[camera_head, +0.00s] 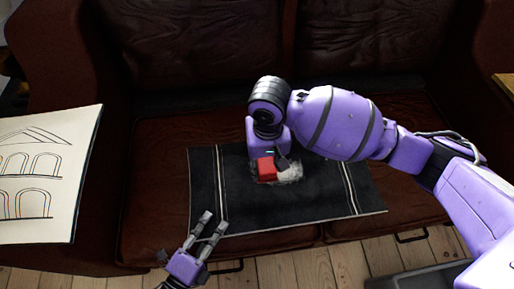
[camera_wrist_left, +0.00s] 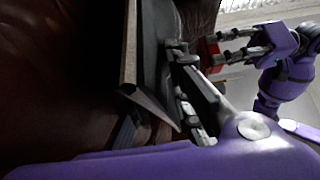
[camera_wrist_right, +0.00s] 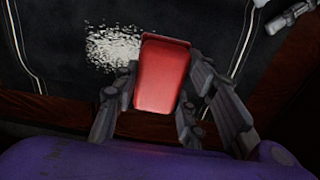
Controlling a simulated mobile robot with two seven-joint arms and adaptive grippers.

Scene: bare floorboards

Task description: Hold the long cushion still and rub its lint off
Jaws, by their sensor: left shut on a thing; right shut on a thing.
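The long cushion (camera_head: 240,203) is flat and dark with white stripes near both ends, and lies on the sofa seat. A pale patch of lint (camera_head: 292,171) is near its middle; the right wrist view shows it as white specks (camera_wrist_right: 108,47). My right gripper (camera_wrist_right: 150,112) is shut on a red block (camera_wrist_right: 163,72), beside the lint in that view. In the head view the red block (camera_head: 266,169) is over the cushion at the lint's left edge. My left gripper (camera_head: 213,222) is shut on the cushion's front edge near its left end, with its fingers partly hidden in the left wrist view.
The brown leather sofa (camera_head: 158,160) has a backrest behind and an armrest on each side. A board with a drawing of arches (camera_head: 45,170) stands at the left. Bare floorboards (camera_head: 300,270) lie in front. My right arm crosses over the cushion's right half.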

